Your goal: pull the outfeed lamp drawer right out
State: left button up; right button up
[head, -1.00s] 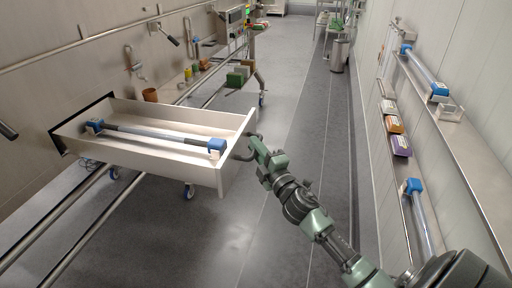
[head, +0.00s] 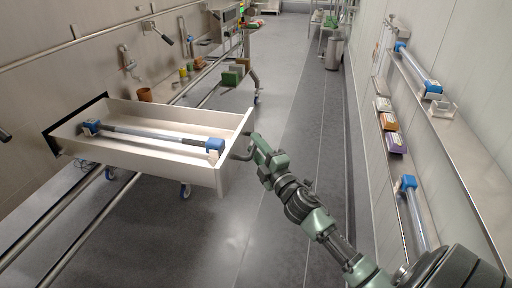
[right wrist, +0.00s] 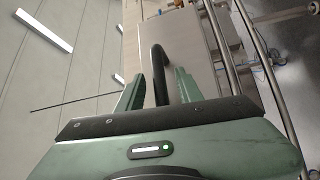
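The pale outfeed drawer (head: 185,164) stands far out of its dark slot in the left wall. Its inner end is at the slot. A lamp tube (head: 150,135) with blue end caps (head: 215,145) lies in it. My right gripper (head: 252,148) is at the dark bar handle (head: 238,156) on the drawer's front. In the right wrist view, the handle (right wrist: 159,75) passes between the two fingers (right wrist: 158,85), with a gap visible on each side, so the gripper looks open around it. My left gripper is not in view; a dark piece shows at the left edge.
A shelf on the right wall holds lamp tubes (head: 419,70) and coloured boxes (head: 389,122). Rails (head: 60,218) run below the drawer, and a wheeled stand (head: 254,82) is beyond it. A bin (head: 333,54) stands farther back. The floor aisle between is clear.

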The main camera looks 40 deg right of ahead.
jog(key=s+f+b, duration=0.1)
jog(key=s, duration=0.6)
jog(key=shift+s+a, duration=0.3)
jog(key=shift+s, duration=0.1)
